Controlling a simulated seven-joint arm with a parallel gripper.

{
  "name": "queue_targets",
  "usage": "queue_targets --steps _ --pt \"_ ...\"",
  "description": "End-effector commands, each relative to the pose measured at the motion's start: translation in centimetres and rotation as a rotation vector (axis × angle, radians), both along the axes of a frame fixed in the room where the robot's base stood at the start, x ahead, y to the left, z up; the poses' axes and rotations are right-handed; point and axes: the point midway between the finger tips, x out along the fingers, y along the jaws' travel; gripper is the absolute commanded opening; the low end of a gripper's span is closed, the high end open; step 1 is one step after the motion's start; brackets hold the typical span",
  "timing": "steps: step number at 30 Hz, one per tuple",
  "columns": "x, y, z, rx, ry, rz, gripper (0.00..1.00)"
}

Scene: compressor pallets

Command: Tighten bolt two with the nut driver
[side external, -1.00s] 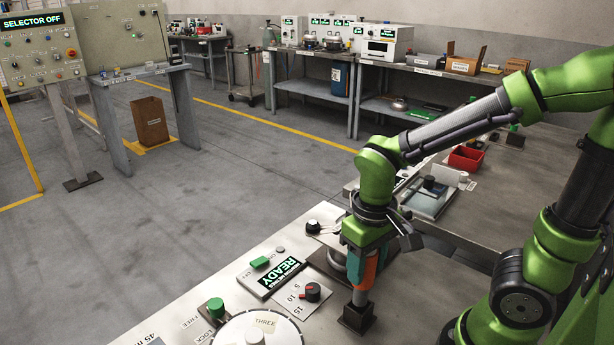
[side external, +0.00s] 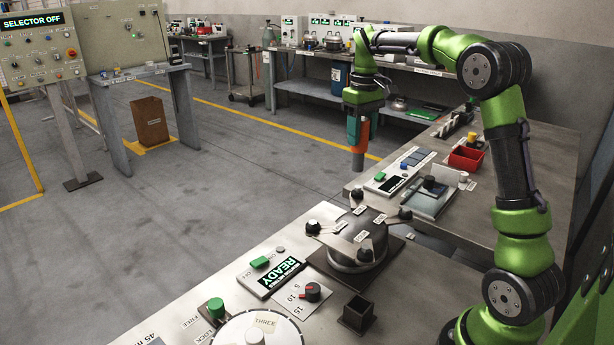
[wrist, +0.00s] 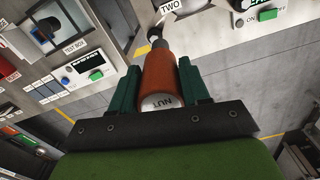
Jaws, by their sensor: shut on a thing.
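My gripper (side external: 356,126) is shut on the nut driver, held upright with its grey shaft (side external: 358,160) pointing down. In the wrist view the orange handle (wrist: 159,82), its end marked NUT, sits between my green fingers. The dark round compressor (side external: 345,262) stands on the near bench, with pale arms and black bolt heads around its top. In the side view the driver tip appears just above the far black bolt (side external: 357,196), apart from it. A TWO label (wrist: 172,7) shows near a black bolt head (wrist: 155,31) beyond the driver tip; contact there is unclear.
An empty black square holder (side external: 357,314) stands in front of the compressor. A READY display (side external: 281,273), a red-pointer dial (side external: 312,291) and a green knob (side external: 216,308) are to its left. A red bin (side external: 466,158) and a small test box (side external: 392,181) occupy the side bench.

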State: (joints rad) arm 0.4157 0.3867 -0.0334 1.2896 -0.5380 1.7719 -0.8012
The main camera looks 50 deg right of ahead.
Motion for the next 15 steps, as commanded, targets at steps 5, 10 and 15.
queue_targets --steps 5,10,15 --pt "0.1 -1.4 0.2 0.0 -0.003 -0.002 0.02" --pt "0.1 -1.4 -0.8 -0.002 -0.003 0.0 0.02" --pt "0.1 -1.4 -2.4 -0.002 -0.003 0.0 0.02"
